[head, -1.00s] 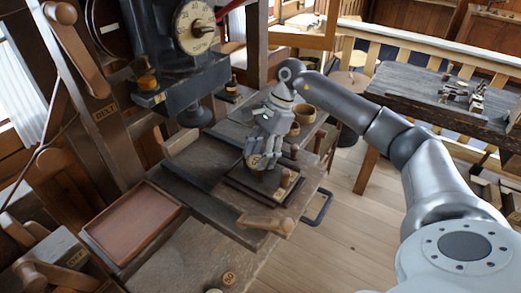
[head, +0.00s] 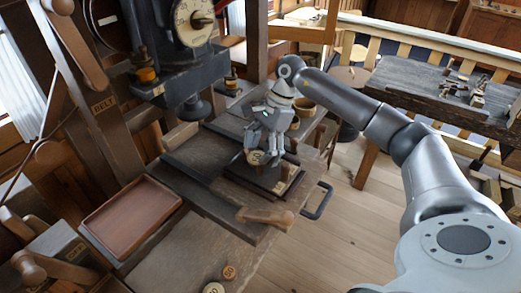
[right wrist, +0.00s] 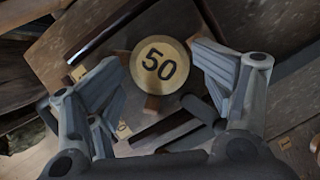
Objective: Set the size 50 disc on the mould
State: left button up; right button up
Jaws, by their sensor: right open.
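The size 50 disc (right wrist: 160,65) is pale, with a black 50 on its upward face. In the right wrist view it lies between my right gripper's (right wrist: 158,85) spread fingers, with a gap on both sides. In the head view the disc (head: 256,157) shows partly below my right gripper (head: 262,150), over the dark mould base (head: 268,187). The fingers hide much of what is under the disc, so its exact seating cannot be told. My right gripper is open and holds nothing. My left gripper is out of view.
A dialled machine (head: 185,85) stands behind the bench on the left. A wooden handle (head: 265,217) sticks out at the bench front. An empty reddish tray (head: 130,217) lies left. Another small numbered disc (head: 229,272) lies at the bottom.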

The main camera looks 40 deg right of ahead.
jog(key=shift+r+p, duration=0.3)
jog(key=shift+w+r, duration=0.1)
jog(key=shift+r, duration=0.15)
jog(key=b+v, duration=0.3)
jog(key=v, duration=0.8)
jog(key=shift+d+r, duration=0.15)
jog(key=shift+r, duration=0.15)
